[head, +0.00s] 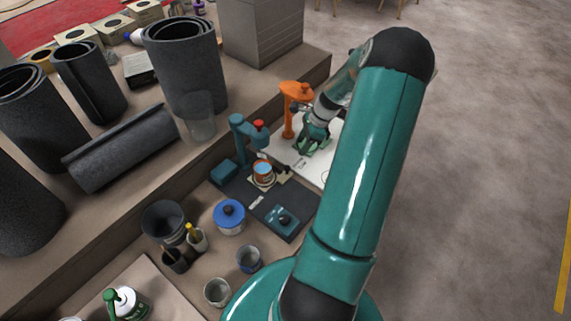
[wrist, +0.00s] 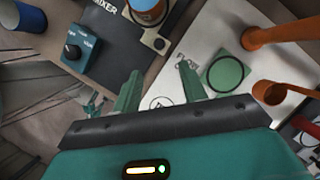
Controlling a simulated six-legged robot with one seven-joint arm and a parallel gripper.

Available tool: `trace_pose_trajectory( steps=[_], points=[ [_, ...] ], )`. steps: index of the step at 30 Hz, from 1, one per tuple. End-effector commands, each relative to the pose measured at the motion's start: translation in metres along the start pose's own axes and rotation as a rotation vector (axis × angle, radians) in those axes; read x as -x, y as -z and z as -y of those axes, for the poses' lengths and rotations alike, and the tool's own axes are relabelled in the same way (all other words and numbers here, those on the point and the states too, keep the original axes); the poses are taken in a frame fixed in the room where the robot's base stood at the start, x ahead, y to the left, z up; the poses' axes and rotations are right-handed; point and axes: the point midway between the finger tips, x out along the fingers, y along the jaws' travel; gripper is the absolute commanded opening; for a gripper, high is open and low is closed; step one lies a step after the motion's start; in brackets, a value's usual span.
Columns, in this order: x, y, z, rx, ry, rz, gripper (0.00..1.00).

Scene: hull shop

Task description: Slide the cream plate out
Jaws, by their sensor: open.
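The cream plate (head: 281,174) lies under an orange can (head: 263,170) with a blue top, on the dark base of the teal mixer (head: 244,140). Its outer end sticks out to the right of the can. In the wrist view this end of the plate (wrist: 153,40) shows at the top, below the can (wrist: 148,10). My gripper (head: 312,146) is open and empty over the white board, behind and right of the plate. In the wrist view its fingers (wrist: 160,88) are apart, with nothing between them.
The white board (wrist: 205,55) bears an orange stand (head: 289,110) and a green disc (wrist: 225,74). A teal dial box (head: 282,217) sits on the mixer's dark base. A blue-lidded tin (head: 229,216) and several cups stand nearby. Dark rolls (head: 185,65) stand farther left.

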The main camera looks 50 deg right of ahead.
Motion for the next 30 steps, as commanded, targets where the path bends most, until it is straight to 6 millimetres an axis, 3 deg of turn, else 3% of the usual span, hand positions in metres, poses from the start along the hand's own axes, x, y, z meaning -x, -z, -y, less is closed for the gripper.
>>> trace_pose_trajectory(
  steps=[12, 18, 30],
  points=[
    [-0.081, -0.001, 0.000, 0.001, -0.003, 0.002, 0.42],
    [-0.113, -0.002, 0.001, 0.004, -0.003, 0.002, 0.42],
    [-0.125, -0.003, 0.002, 0.005, -0.001, 0.000, 0.42]
  ],
)
